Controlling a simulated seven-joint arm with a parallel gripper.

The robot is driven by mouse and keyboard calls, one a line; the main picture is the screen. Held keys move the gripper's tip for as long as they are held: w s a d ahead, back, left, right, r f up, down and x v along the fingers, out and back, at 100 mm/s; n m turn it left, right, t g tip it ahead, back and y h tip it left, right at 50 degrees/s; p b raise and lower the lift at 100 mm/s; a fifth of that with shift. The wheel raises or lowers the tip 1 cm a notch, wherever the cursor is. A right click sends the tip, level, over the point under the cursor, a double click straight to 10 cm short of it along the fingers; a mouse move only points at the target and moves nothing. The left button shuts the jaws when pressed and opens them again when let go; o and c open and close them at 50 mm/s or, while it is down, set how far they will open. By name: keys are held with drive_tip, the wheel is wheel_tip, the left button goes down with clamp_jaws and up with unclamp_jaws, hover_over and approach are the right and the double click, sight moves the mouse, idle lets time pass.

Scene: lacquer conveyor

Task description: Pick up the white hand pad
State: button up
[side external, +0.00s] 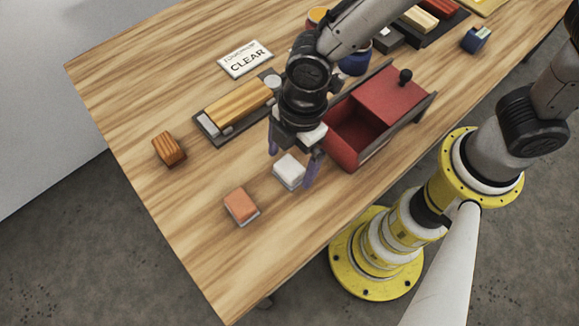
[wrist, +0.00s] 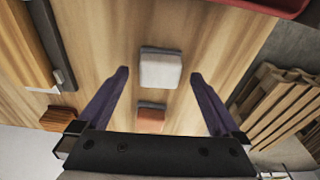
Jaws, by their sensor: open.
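The white hand pad (side external: 289,171) is a small white block with a grey base, lying on the wooden table. It also shows in the wrist view (wrist: 161,70), ahead of the fingertips and between their lines. My gripper (side external: 292,160) is open and empty, above and close to the pad; its purple fingers stand on either side of it in the side view. In the wrist view my gripper (wrist: 158,78) has its two fingers wide apart. Whether the fingertips are level with the pad I cannot tell.
An orange pad (side external: 241,206) lies close to the white one. A red open box (side external: 375,112) stands to the right. A wooden block on a dark tray (side external: 212,128), a small wooden block (side external: 169,149) and a CLEAR sign (side external: 246,59) are to the left. The front-left table is free.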

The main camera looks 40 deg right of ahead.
wheel_tip(320, 180, down, 2)
drive_tip(key=shift+a+f, duration=0.1)
drive_tip(key=shift+a, duration=0.05)
drive_tip(key=c, duration=1.4)
